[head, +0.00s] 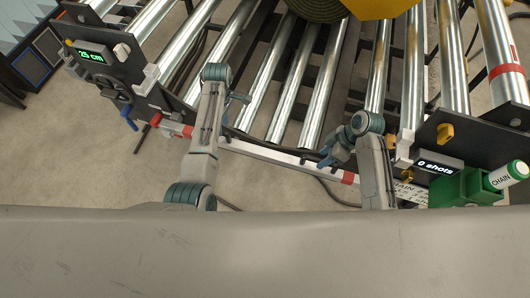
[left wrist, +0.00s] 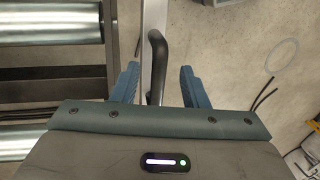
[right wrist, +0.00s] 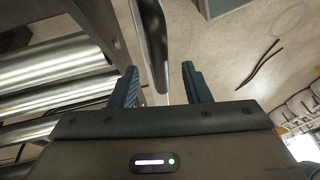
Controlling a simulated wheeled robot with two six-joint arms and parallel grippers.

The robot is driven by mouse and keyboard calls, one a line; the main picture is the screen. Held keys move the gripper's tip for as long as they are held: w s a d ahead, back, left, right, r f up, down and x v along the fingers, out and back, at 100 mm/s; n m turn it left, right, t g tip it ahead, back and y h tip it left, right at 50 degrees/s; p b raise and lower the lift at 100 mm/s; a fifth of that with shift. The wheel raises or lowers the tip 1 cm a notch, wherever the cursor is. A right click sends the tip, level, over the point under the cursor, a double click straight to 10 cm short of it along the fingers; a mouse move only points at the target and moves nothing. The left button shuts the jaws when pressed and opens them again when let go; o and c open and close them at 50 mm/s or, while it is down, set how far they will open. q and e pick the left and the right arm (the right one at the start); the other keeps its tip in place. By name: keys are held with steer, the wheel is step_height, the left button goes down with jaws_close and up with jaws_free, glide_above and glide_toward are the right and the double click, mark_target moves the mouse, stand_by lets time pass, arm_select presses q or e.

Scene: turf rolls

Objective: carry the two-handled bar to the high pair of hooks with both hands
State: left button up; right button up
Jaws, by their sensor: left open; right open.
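The pale bar (head: 265,153) with red bands near its ends runs slantwise along the near side of the roller frame in the head view. My left gripper (head: 238,98) is open; in the left wrist view a dark curved handle (left wrist: 157,60) stands between its spread fingers, nearer the left one. My right gripper (head: 326,158) is open close to the bar's right part. In the right wrist view a dark handle-like piece (right wrist: 151,35) lies beyond and between the open fingers. I cannot tell whether either gripper touches anything. I cannot clearly make out the high hooks.
A panel reading 25 cm (head: 90,55) stands left. A panel reading 0 shots (head: 439,166) and a green chain device (head: 470,188) stand right. Bare floor (head: 90,155) lies at lower left.

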mark_target(320, 159)
arm_select(q)
steer(key=f, duration=0.3)
steer(key=s+f, duration=0.1)
steer(key=shift+a+f, duration=0.2)
steer(key=shift+f, duration=0.2)
arm_select(e)
steer(key=x, duration=0.3)
steer(key=shift+f, duration=0.2)
steer(key=shift+a, duration=0.1)
arm_select(q)
steer(key=c, duration=0.9)
arm_select(e)
steer(key=c, duration=0.9)
arm_select(q)
jaws_close()
arm_select(e)
jaws_close()
arm_select(q)
steer(key=shift+w+r, duration=0.1)
arm_select(e)
steer(key=shift+r, duration=0.1)
